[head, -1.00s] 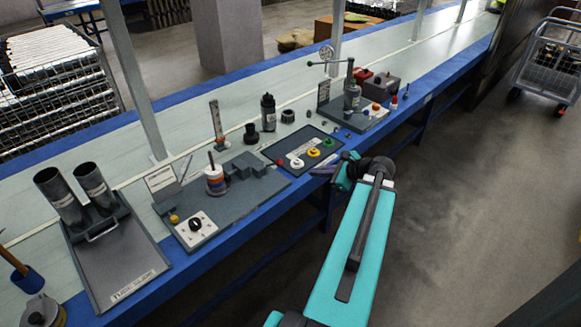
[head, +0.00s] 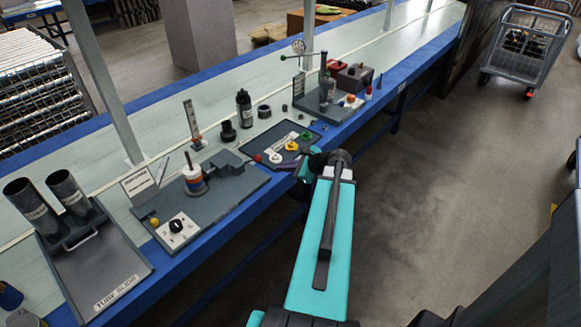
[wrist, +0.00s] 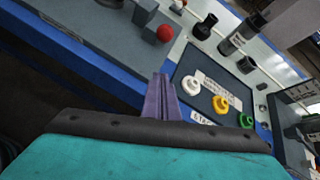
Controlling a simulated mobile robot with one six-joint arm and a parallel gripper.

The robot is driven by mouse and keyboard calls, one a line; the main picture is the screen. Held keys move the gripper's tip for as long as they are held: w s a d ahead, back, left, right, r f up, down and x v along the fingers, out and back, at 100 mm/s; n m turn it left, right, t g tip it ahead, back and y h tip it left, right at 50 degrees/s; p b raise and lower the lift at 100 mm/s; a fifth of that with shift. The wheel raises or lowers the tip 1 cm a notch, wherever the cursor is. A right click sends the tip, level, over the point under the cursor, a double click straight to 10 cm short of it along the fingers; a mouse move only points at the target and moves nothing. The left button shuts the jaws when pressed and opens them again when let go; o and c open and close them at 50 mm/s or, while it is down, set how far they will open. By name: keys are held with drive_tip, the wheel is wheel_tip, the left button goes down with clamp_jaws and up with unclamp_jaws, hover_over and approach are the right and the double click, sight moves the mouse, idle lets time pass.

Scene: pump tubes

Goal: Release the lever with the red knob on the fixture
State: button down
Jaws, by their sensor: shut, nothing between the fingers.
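The grey fixture (head: 215,212) lies on the bench, with a stepped grey block at its right end. The lever's red knob (head: 257,157) shows beside that block. In the wrist view the red knob (wrist: 164,33) stands at the block's end, ahead of my fingers. Most of the lever's arm cannot be made out. My gripper (head: 277,166) is just right of the knob in the head view, over the bench's front edge. In the wrist view my gripper's purple fingers (wrist: 160,90) are shut together and empty, apart from the knob.
A dark tray (head: 285,146) with white, yellow and green rings lies right of the fixture. A black bottle (head: 243,109) and a dark funnel-like part (head: 227,131) stand behind. A gauge stand (head: 325,90) is farther right. A tube slide (head: 97,270) lies left.

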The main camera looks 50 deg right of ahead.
drive_tip(key=shift+w+a+r+p, duration=0.15)
drive_tip(key=shift+w+a, duration=0.15)
drive_tip(key=shift+w, duration=0.6)
drive_tip(key=shift+w+a+r+p, duration=0.1)
drive_tip(key=shift+w+a+r, duration=0.15)
drive_tip(key=shift+w, duration=0.6)
drive_tip(key=shift+w+a+r+p, duration=0.15)
drive_tip(key=shift+w+a, duration=0.15)
drive_tip(key=shift+w, duration=0.6)
drive_tip(key=shift+d+r+p, duration=0.1)
drive_tip(key=shift+r+p, duration=0.05)
drive_tip(key=shift+p, duration=0.3)
